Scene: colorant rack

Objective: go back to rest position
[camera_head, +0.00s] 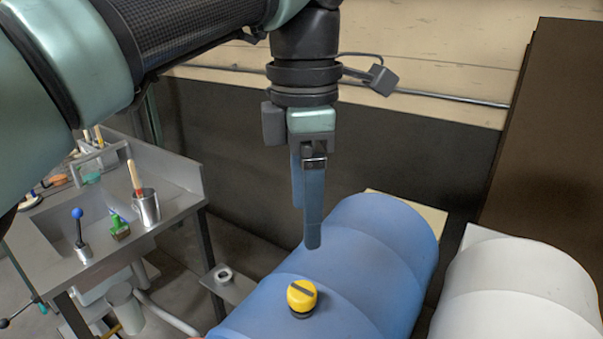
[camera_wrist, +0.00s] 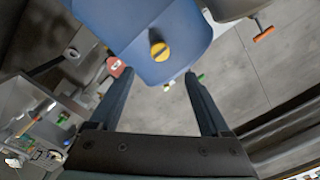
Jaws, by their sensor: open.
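My gripper (camera_head: 308,240) hangs pointing down above the blue barrel (camera_head: 372,245) in the head view. In the wrist view my gripper (camera_wrist: 165,78) shows its two fingers wide apart with nothing between them. A yellow cap (camera_head: 301,296) with a dark base sits on top of the blue barrel, below and a little left of the fingertips in the head view. The yellow cap (camera_wrist: 159,51) also shows in the wrist view, beyond the fingertips and apart from them.
A white barrel (camera_head: 520,285) lies to the right of the blue one. A grey metal workbench (camera_head: 165,215) on the left carries a metal cup (camera_head: 146,207), a blue-knobbed lever (camera_head: 79,228) and a green item (camera_head: 119,229). A dark brown panel (camera_head: 555,130) stands at the right.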

